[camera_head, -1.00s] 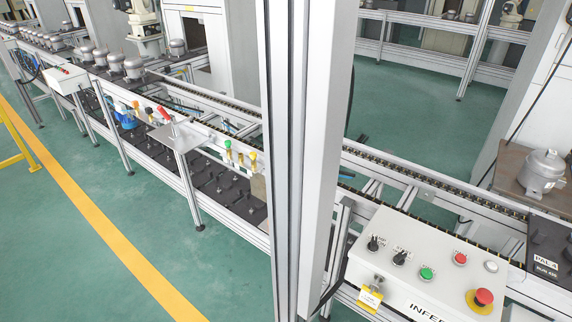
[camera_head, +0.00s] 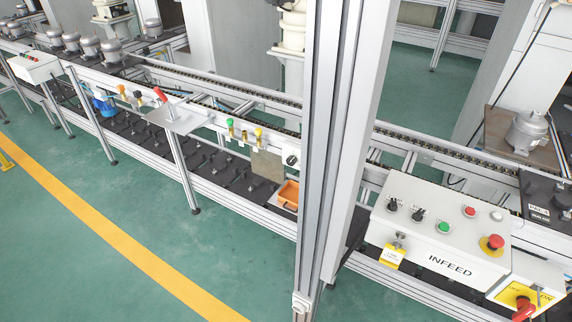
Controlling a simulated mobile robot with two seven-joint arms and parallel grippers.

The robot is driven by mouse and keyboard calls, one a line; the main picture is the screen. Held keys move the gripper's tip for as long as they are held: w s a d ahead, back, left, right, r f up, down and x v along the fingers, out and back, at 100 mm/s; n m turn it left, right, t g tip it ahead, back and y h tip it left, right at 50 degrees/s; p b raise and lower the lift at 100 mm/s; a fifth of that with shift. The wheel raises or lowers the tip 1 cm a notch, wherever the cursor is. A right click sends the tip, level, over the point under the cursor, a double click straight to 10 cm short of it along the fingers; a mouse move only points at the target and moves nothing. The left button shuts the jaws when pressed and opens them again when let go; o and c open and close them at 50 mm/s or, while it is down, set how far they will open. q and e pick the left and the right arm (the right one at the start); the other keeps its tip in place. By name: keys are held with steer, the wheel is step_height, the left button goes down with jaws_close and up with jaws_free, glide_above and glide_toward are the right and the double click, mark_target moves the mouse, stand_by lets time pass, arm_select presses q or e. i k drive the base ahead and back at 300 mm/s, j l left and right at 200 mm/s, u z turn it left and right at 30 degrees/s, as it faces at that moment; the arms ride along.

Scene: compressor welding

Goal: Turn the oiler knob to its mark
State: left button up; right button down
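No label reading oiler can be made out. A black knob (camera_head: 291,159) on a small white plate sits on the conveyor's front rail, left of the aluminium post; I cannot tell whether it is the oiler knob, and its mark is too small to see. Small fittings with green and yellow tops (camera_head: 243,130) stand on the rail to its left. Two black selector knobs (camera_head: 404,210) are on the white INFEED control box (camera_head: 449,258). Neither of my grippers is in view.
A tall aluminium post (camera_head: 335,150) stands in front of the conveyor (camera_head: 215,85). A grey plate with a red handle (camera_head: 172,113) juts out from the rail. An orange bin (camera_head: 288,195) sits on the lower shelf. The green floor (camera_head: 110,215) in front is clear.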

mark_target(291, 160)
steer(key=i+j+z, duration=0.1)
steer(key=z, duration=0.2)
steer(key=i+j+z, duration=0.1)
steer(key=j+z, duration=0.25)
steer(key=i+j+z, duration=0.1)
steer(key=j, duration=0.2)
steer(key=i+j+z, duration=0.1)
steer(key=j, duration=0.2)
steer(key=i+j+z, duration=0.15)
steer(key=j, duration=0.15)
steer(key=i+j, duration=0.1)
steer(key=j, duration=0.5)
steer(key=i+j, duration=0.15)
steer(key=j, duration=0.45)
steer(key=i+j+z, duration=0.1)
steer(key=j, duration=0.55)
steer(key=i+j, duration=0.1)
steer(key=j, duration=0.5)
steer(key=i+j, duration=0.1)
steer(key=j, duration=0.5)
